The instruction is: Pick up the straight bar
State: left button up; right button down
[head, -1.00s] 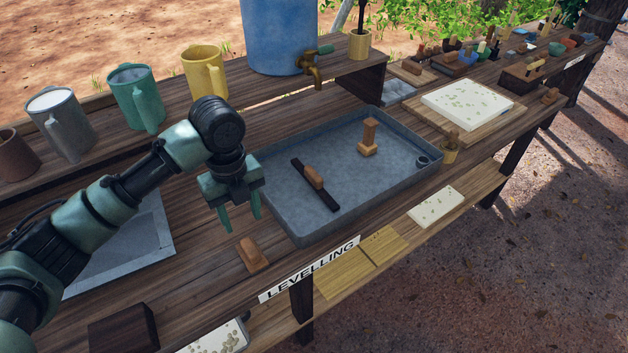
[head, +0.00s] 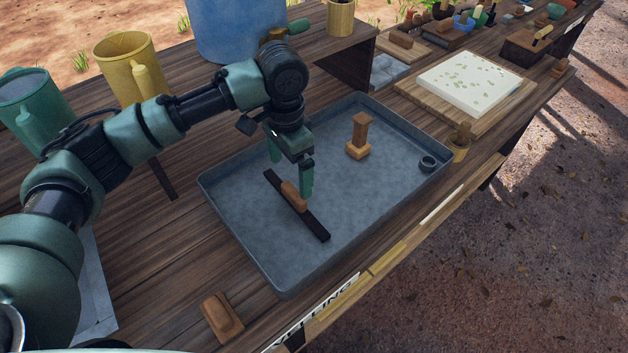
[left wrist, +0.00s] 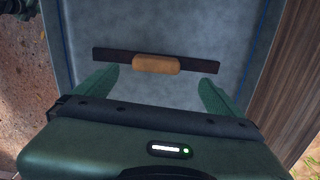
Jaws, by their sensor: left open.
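The straight bar (head: 313,224) is a long dark strip with a tan wooden grip (head: 293,196) on its middle. It lies in the grey tray (head: 258,252). My left gripper (head: 290,174) is open and empty above the tray, over the bar's grip. In the left wrist view the bar (left wrist: 112,55) runs crosswise, with its grip (left wrist: 156,64) ahead of and between the two green fingertips (left wrist: 158,82). The fingers do not touch it there. My right gripper is not in view.
A small wooden block (head: 222,317) lies on the table in front. A brass tap (head: 276,36) and a yellow mug (head: 128,70) stand behind my arm.

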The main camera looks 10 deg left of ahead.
aim_at(293, 191)
pick_arm(q)
jog(key=shift+w+f+n, duration=0.2)
jog(key=shift+w+n, duration=0.05)
jog(key=shift+n, duration=0.05)
jog(key=shift+d+f, duration=0.1)
jog(key=shift+f, duration=0.15)
jog(key=shift+s+d+f, duration=0.1)
jog(key=shift+s+f, duration=0.15)
jog(key=shift+f, duration=0.4)
jog(key=shift+s+f, duration=0.2)
jog(key=shift+f, duration=0.4)
notch_tip(293, 191, down, 4)
jog(key=shift+r+p, duration=0.15)
jog(key=shift+p, duration=0.25)
jog(key=shift+f, duration=0.3)
jog(key=c, duration=1.7)
jog(key=shift+c, duration=0.5)
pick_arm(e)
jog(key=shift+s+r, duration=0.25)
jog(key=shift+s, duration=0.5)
pick_arm(q)
jog(key=shift+r, duration=0.2)
